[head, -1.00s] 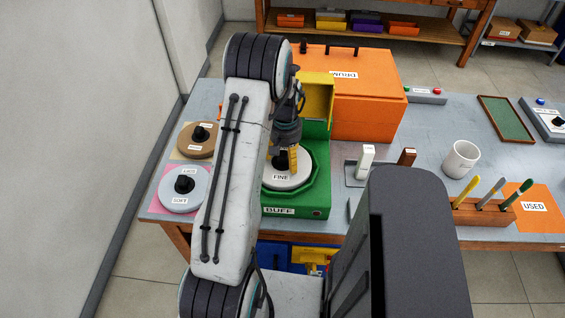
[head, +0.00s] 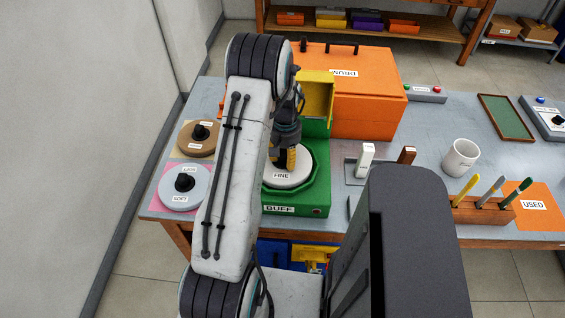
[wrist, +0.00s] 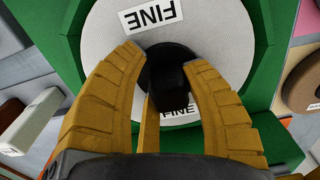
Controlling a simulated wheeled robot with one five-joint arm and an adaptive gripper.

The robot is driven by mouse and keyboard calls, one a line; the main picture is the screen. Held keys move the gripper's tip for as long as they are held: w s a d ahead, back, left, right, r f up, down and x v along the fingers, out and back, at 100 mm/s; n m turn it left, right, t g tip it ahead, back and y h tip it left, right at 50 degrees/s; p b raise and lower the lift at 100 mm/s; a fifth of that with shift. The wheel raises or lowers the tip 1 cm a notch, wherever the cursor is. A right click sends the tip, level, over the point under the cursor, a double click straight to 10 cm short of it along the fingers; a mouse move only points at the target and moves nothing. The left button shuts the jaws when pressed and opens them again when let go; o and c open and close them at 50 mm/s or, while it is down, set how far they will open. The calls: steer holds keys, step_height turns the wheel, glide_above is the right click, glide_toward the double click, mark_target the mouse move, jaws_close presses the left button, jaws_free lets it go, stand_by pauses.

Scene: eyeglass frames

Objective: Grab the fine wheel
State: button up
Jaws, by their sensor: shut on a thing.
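The fine wheel (head: 292,178) is a white disc with a black knob and FINE labels, sitting in the green buff machine (head: 318,199). In the wrist view the fine wheel (wrist: 224,45) fills the upper middle, and its black knob (wrist: 168,72) stands between my gripper's yellow fingers. My gripper (head: 288,162) reaches down over the wheel from above. In the wrist view my gripper (wrist: 165,85) is closed around the knob. The wheel lies flat in the machine; whether it is lifted at all I cannot tell. My arm hides part of the machine's left side.
An orange drum box (head: 365,105) stands behind the machine. A white block (head: 366,155), mug (head: 461,159) and tool rack (head: 484,217) are at the right.

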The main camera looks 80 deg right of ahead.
mark_target(285, 152)
steer(key=c, duration=0.4)
steer(key=shift+r, duration=0.15)
steer(key=shift+d+r, duration=0.1)
steer(key=shift+r, duration=0.5)
step_height(285, 152, up, 2)
steer(key=shift+r+b, duration=0.2)
steer(key=shift+b, duration=0.35)
steer(key=s+a+r, duration=0.2)
steer(key=s, duration=0.1)
steer(key=s+a+r+b, duration=0.1)
steer(key=s+r, duration=0.1)
steer(key=s, duration=0.2)
steer(key=s+a+r+b, duration=0.1)
steer(key=s+a+r, duration=0.1)
steer(key=s+r, duration=0.1)
steer(key=shift+s+a+r, duration=0.1)
steer(key=shift+s+a, duration=0.1)
steer(key=shift+a, duration=0.1)
